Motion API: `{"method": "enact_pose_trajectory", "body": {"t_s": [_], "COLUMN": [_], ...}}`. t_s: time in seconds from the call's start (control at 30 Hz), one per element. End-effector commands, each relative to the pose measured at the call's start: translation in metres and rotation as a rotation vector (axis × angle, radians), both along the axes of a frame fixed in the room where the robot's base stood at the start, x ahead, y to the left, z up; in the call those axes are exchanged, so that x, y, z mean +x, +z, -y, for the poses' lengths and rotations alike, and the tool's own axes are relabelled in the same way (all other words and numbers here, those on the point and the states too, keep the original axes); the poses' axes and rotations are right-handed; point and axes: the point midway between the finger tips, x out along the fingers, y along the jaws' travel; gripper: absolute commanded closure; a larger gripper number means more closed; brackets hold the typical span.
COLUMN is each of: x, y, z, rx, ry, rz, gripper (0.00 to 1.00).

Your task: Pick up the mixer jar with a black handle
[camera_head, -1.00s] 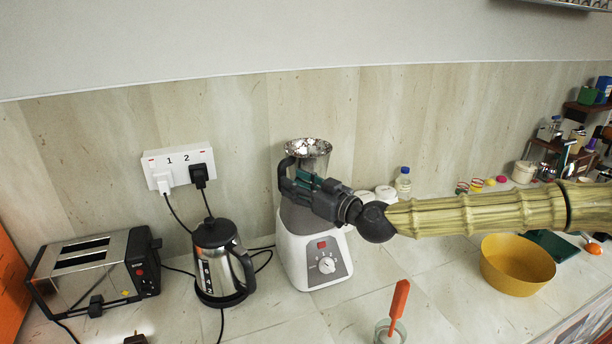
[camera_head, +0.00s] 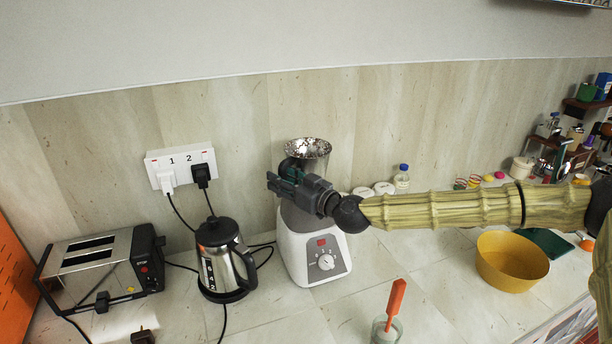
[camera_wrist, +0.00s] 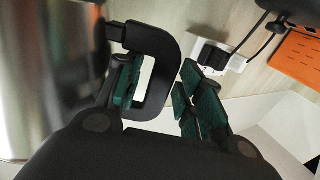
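The mixer jar (camera_head: 308,149) is a shiny metal cup on the white mixer base (camera_head: 305,248). In the wrist view, the jar (camera_wrist: 45,75) fills the left side, and its black loop handle (camera_wrist: 166,72) stands out to the right. My gripper (camera_head: 272,183) is at the handle, in front of the jar's lower left side, and hides most of the handle in the head view. In the wrist view, my gripper (camera_wrist: 158,88) is open, with green finger pads on both sides of the handle's outer bar. One finger shows through the loop; a gap remains at the other.
A kettle (camera_head: 222,262) and a toaster (camera_head: 95,268) stand to the left, with cords from the wall socket (camera_head: 181,167). A yellow bowl (camera_head: 511,263) is at right. A glass with an orange-handled tool (camera_head: 395,300) stands in front. Small jars and a bottle (camera_head: 402,180) are behind my arm.

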Motion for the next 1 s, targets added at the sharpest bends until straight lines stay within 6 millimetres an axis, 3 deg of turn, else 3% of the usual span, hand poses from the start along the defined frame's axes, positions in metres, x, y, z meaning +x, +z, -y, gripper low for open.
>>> {"method": "enact_pose_trajectory", "body": {"t_s": [0.13, 0.33, 1.0], "x": [0.0, 0.0, 0.0003], "y": [-0.0002, -0.0002, 0.0076], "z": [0.0003, 0.0007, 0.0004], "rx": [0.0, 0.0, 0.0], "ry": [0.0, -0.001, -0.001], "rz": [0.0, 0.0, 0.004], "gripper": [0.62, 0.99, 1.0]}}
